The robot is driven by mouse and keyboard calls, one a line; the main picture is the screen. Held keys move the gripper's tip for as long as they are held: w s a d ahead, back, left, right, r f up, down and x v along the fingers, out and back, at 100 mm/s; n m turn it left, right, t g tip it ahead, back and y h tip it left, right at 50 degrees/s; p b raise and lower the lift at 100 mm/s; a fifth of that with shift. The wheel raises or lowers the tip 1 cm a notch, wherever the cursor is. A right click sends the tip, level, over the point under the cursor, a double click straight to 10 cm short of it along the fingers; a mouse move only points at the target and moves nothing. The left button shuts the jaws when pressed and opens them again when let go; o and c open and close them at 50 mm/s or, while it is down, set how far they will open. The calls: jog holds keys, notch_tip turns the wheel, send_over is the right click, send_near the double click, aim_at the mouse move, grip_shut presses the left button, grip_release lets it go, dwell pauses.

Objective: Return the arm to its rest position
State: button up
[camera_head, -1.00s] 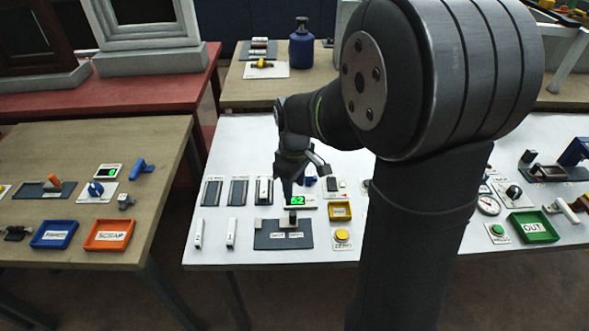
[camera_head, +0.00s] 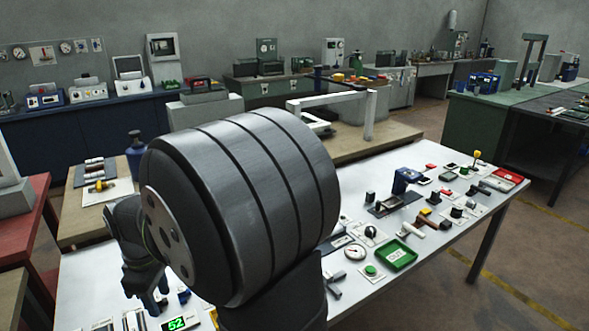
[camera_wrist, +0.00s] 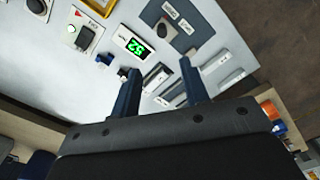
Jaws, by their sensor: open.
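My gripper (camera_wrist: 160,85) is open and empty in the wrist view, with its two dark fingers apart. Beyond the fingers lies the white table (camera_wrist: 75,25) with its devices. In the head view my gripper (camera_head: 152,300) hangs over the white table (camera_head: 440,225) at the lower left, just above a green digital display reading 52 (camera_head: 176,323). The same display (camera_wrist: 133,43) shows in the wrist view, beyond the left finger. My own large arm joint hides much of the table's left half.
A green OUT tray (camera_head: 396,254), a round gauge (camera_head: 354,253) and a green button (camera_head: 370,270) lie right of my arm. A blue device (camera_head: 405,180) stands farther back. A blue bottle (camera_head: 136,155) stands on the wooden table behind. A red-topped table (camera_head: 30,235) is at the left.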

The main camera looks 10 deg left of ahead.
notch_tip(320, 180, down, 18)
jog(key=shift+r, duration=0.25)
jog(key=shift+s+a, duration=0.15)
jog(key=shift+r, duration=0.15)
dwell(0.3)
